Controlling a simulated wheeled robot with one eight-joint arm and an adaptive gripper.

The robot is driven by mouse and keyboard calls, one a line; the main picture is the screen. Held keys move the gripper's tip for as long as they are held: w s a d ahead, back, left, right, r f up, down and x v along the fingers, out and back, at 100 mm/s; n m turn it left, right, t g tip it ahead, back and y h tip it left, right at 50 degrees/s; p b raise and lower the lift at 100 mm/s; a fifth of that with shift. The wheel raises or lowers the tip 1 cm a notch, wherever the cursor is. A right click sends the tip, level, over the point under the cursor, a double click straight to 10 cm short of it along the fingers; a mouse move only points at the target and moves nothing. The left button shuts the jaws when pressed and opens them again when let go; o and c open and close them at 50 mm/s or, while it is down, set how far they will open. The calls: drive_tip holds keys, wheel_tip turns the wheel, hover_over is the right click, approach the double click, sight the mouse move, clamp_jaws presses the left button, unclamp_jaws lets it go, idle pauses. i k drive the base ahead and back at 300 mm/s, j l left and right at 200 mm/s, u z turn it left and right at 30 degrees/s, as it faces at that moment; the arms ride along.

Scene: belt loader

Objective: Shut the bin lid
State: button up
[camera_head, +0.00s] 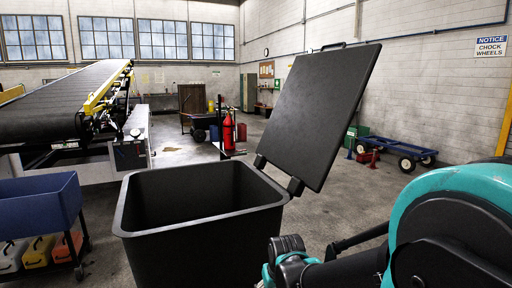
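The black bin (203,222) stands open in the middle foreground, and its inside looks empty as far as I can see. Its lid (319,108) is a flat dark panel, raised and tilted on hinges at the bin's right side. A small handle (333,46) sits on the lid's upper edge. My teal and black arm fills the lower right corner, to the right of the bin and below the lid. The fingertips of my gripper are not visible.
A blue cart (40,204) with several cases on its lower shelf stands left of the bin. Behind it is the belt loader (62,103). A red extinguisher (228,131) and a blue trolley (396,147) stand farther back. Open floor lies behind the bin.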

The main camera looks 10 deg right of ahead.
sight(311, 117)
drive_tip(key=i+l+u, duration=0.15)
drive_tip(key=l, duration=0.55)
drive_tip(key=i+l+u, duration=0.1)
drive_tip(key=l, duration=0.6)
drive_tip(key=i+l+u, duration=0.15)
drive_tip(key=l, duration=0.55)
drive_tip(key=l+u, duration=0.2)
drive_tip(key=l, duration=0.5)
drive_tip(key=i+l+u, duration=0.1)
drive_tip(key=l+u, duration=0.15)
drive_tip(key=l, duration=0.5)
drive_tip(key=l+u, duration=0.2)
drive_tip(key=l, duration=0.45)
drive_tip(key=k+l+u, duration=0.25)
drive_tip(key=l, duration=0.45)
drive_tip(key=l+u, duration=0.1)
drive_tip(key=l, duration=0.45)
drive_tip(key=k+l+u, duration=0.15)
drive_tip(key=l, duration=0.35)
drive_tip(key=l+u, duration=0.1)
drive_tip(key=l, duration=0.45)
drive_tip(key=k+l+u, duration=0.1)
drive_tip(key=l, duration=0.4)
drive_tip(key=k+l+u, duration=0.15)
drive_tip(key=l, duration=0.35)
drive_tip(key=i+l+u, duration=0.25)
drive_tip(key=i+l, duration=0.35)
drive_tip(key=i+l+u, duration=0.25)
drive_tip(key=i+l, duration=0.35)
drive_tip(key=l, duration=0.1)
